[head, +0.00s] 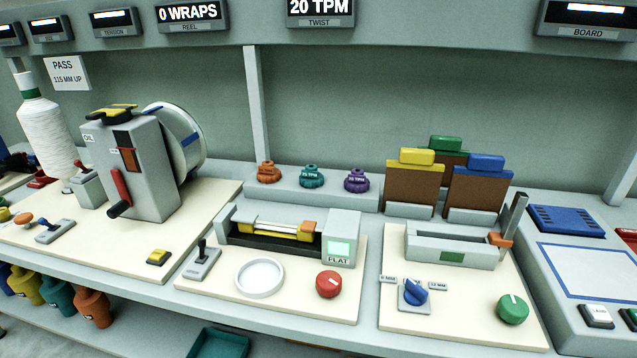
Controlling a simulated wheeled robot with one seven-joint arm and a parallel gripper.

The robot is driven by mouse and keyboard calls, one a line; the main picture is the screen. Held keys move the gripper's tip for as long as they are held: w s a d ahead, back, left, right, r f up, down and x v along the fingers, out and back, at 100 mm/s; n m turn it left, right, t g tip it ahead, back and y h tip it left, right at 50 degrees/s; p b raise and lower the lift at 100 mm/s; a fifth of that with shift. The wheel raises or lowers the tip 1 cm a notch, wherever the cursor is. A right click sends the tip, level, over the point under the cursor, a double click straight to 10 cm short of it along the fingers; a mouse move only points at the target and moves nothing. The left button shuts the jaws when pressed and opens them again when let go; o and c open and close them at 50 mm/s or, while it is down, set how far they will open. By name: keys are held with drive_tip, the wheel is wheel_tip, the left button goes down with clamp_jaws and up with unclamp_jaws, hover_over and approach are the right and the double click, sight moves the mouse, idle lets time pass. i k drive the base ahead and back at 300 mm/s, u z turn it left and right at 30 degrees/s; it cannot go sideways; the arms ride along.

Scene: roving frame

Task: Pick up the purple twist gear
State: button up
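The purple twist gear (356,181) sits upright at the right end of a low grey ledge (332,197) at the back of the bench. It is small and stepped, with a label on its front that is too small to read for sure. A teal gear (311,176) stands to its left, and an orange gear (268,172) stands farther left on the same ledge. The three are apart from one another. My gripper is not in view.
In front of the ledge is a machine (341,239) with a yellow bar, a white ring dish (260,278) and a red knob (329,284). Brown holders with a yellow block (417,156) and a blue block (486,162) stand right of the purple gear. A grey reel machine (137,170) stands left.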

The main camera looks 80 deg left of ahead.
sight(356, 182)
drive_tip(key=k, duration=1.55)
drive_tip(key=u, duration=1)
drive_tip(key=i, duration=2)
